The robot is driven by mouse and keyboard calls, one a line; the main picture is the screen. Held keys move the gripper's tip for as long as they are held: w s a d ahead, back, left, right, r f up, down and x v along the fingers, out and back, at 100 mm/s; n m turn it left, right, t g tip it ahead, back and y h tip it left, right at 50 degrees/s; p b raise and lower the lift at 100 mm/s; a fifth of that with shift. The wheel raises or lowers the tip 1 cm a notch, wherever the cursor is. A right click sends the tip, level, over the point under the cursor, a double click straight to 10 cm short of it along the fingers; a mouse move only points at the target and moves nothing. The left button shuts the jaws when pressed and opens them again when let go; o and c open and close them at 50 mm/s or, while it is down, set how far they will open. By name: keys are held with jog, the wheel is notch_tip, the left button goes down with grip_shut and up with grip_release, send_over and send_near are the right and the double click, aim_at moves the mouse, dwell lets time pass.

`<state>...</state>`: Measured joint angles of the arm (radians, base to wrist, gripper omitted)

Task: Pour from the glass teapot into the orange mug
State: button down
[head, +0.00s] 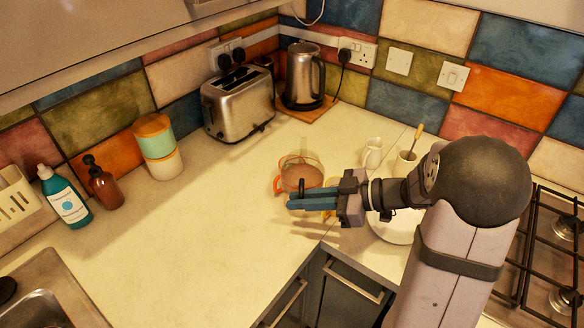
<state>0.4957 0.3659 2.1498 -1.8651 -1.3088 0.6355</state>
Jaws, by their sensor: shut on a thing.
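The orange mug (278,185) stands on the worktop near the middle of the head view, its handle showing on the left. The clear glass teapot (313,158) overlaps the mug in the picture, so their outlines are hard to separate. My gripper (294,201) reaches in from the right with its blue fingers in front of both. It is shut on the glass teapot, seemingly at its handle, but the fingers hide the contact. I cannot tell the teapot's tilt, its height above the worktop or whether liquid is flowing.
A steel toaster (238,103) and a kettle (302,76) stand at the back. A small white jug (372,153) and a white pot with a spoon (408,160) are behind my arm. A white dish (392,228) lies under it.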

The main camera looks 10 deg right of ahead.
jog(key=s+a+f+b, duration=0.1)
jog(key=s+f, duration=0.1)
jog(key=s+a+f+b, duration=0.1)
jog(key=s+a+f, duration=0.1)
jog(key=s, duration=0.1)
jog(key=s+a+f+b, duration=0.1)
jog(key=s+f, duration=0.1)
jog(key=s, duration=0.1)
jog(key=shift+a+f+b, duration=0.15)
jog(key=shift+f+b, duration=0.1)
jog(key=shift+b, duration=0.1)
jog(key=shift+s+a+f, duration=0.35)
jog(key=shift+s, duration=0.25)
jog(key=shift+w+r+g+p, duration=0.25)
jog(key=shift+r+g+p, duration=0.05)
jog(key=shift+r+p, duration=0.5)
jog(key=w+d+r+m+g+p, duration=0.1)
jog(key=w+r+m+g+p, duration=0.2)
jog(key=w+r+p, duration=0.3)
jog(key=shift+w+d+r+m+y+p, duration=0.25)
jog(key=shift+r+m+p, duration=0.45)
jog(key=shift+r+p, duration=1.5)
